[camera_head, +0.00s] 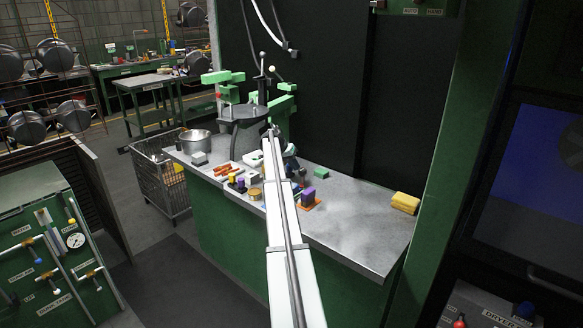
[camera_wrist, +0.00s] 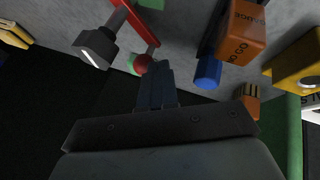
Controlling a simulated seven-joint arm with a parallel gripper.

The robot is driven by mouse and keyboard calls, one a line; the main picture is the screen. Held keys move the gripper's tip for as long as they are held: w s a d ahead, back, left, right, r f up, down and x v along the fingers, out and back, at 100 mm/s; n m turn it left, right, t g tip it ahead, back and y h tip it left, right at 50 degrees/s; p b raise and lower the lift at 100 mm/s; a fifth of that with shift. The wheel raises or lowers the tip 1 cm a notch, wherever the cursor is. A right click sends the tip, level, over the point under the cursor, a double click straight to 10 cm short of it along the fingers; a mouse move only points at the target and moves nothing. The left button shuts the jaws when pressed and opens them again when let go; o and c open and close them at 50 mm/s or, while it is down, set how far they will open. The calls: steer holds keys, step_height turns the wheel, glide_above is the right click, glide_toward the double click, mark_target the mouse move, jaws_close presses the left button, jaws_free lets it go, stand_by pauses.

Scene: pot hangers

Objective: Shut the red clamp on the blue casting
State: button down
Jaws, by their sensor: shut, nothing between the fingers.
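In the wrist view my gripper (camera_wrist: 158,68) is shut and empty, its fingers pointing up the picture. Just beyond and left of the fingertips is a red bar (camera_wrist: 128,24), with a dark block-like head (camera_wrist: 96,47) beside it. A red round end (camera_wrist: 140,63) lies close to the fingertips; I cannot tell if they touch. The red bar may be the red clamp. No blue casting can be made out for certain. In the head view my white arm reaches over the bench and hides part of it; the gripper itself is not clear there.
The wrist view shows an orange "NO GO" block (camera_wrist: 242,35), a blue cylinder (camera_wrist: 208,70) and a yellow block (camera_wrist: 297,62) on the right. In the head view the grey bench (camera_head: 345,220) carries a green press (camera_head: 226,84), a metal pot (camera_head: 196,141) and a yellow sponge (camera_head: 405,203). Its front right is clear.

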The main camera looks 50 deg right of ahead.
steer(key=shift+s+d+m+g+y, duration=0.15)
steer(key=shift+d+m+g+y, duration=0.3)
steer(key=shift+d+m, duration=0.35)
steer(key=shift+s+m+g, duration=0.25)
steer(key=shift+m, duration=0.25)
steer(key=shift+s+d, duration=0.65)
steer(key=shift+s, duration=0.05)
steer(key=shift+s+d, duration=0.1)
steer(key=shift+s, duration=0.1)
steer(key=shift+w, duration=0.1)
